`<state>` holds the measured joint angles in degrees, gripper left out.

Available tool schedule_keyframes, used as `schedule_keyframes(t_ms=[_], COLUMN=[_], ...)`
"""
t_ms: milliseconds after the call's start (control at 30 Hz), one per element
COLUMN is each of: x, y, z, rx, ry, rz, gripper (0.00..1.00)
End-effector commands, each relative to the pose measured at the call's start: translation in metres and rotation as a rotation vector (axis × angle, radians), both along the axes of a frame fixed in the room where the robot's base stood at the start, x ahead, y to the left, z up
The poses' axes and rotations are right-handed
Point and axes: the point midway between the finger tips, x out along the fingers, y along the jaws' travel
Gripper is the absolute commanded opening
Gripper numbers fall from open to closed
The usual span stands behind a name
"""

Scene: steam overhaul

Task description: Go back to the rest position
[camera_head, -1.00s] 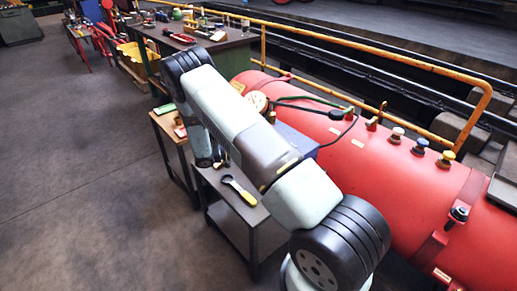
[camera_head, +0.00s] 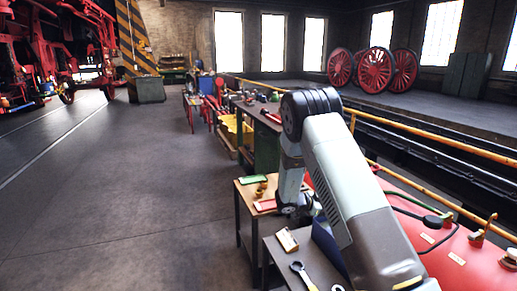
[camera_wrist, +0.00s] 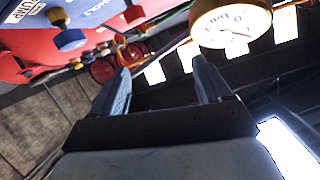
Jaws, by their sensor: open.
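My gripper (camera_wrist: 162,70) shows in the wrist view with its two fingers apart and nothing between them. A round white dial gauge (camera_wrist: 232,22) is at the top of that view, beyond the right finger. In the head view my arm rises from the lower right and bends down at its elbow; the gripper itself cannot be made out there. The red boiler (camera_head: 465,262) lies to the right of the arm, partly hidden by it. A blue labelled box (camera_wrist: 85,22) shows at the upper left of the wrist view.
A yellow railing (camera_head: 440,188) runs along the right. Open floor (camera_head: 120,200) lies on the left. Red wheels (camera_head: 377,68) stand far back.

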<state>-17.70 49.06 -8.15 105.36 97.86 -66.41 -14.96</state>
Motion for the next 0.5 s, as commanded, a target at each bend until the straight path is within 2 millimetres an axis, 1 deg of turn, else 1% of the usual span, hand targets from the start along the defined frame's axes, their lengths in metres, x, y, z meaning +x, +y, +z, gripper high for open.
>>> schedule_keyframes(t_ms=[33, 200, 367, 500], x=[0.007, 0.026, 0.035, 0.035], y=[0.001, 0.009, 0.021, 0.033], z=[0.017, 0.065, 0.111, 0.152], rx=[0.035, 0.145, 0.235, 0.302], ry=[-0.023, -0.080, -0.118, -0.138], rz=[0.042, 0.201, 0.355, 0.489], gripper=[0.77, 0.77, 0.77, 0.77])
